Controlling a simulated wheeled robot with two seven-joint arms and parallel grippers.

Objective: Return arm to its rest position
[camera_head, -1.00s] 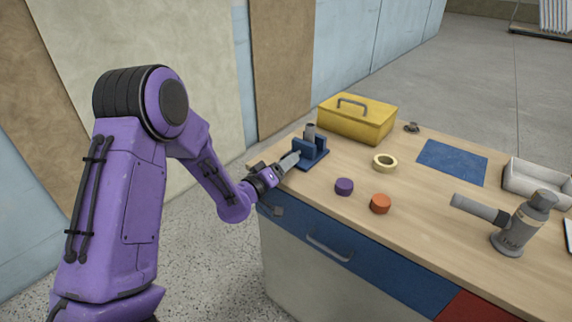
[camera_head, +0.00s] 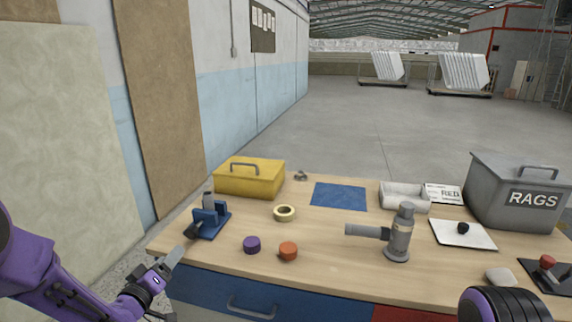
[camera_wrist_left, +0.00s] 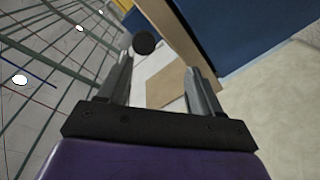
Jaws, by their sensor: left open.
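My left gripper (camera_head: 176,252) is at the lower left in the head view, off the table's left front edge, with its arm coming in from the left. Its fingers are apart and empty, and they also show in the left wrist view (camera_wrist_left: 160,78). The blue stand (camera_head: 211,222) is on the table just up and right of the fingertips, with a grey cylinder upright in or behind it. A dark round end sticks out at the stand's left, and a dark disc (camera_wrist_left: 144,42) shows beyond the fingers in the wrist view. My right gripper is not in view.
The table (camera_head: 330,265) holds a yellow toolbox (camera_head: 249,180), a tape roll (camera_head: 284,213), purple (camera_head: 252,244) and orange (camera_head: 288,251) pucks, a grey torch-like tool (camera_head: 399,238) and a grey RAGS bin (camera_head: 515,195). Wall panels stand at the left; floor is open behind.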

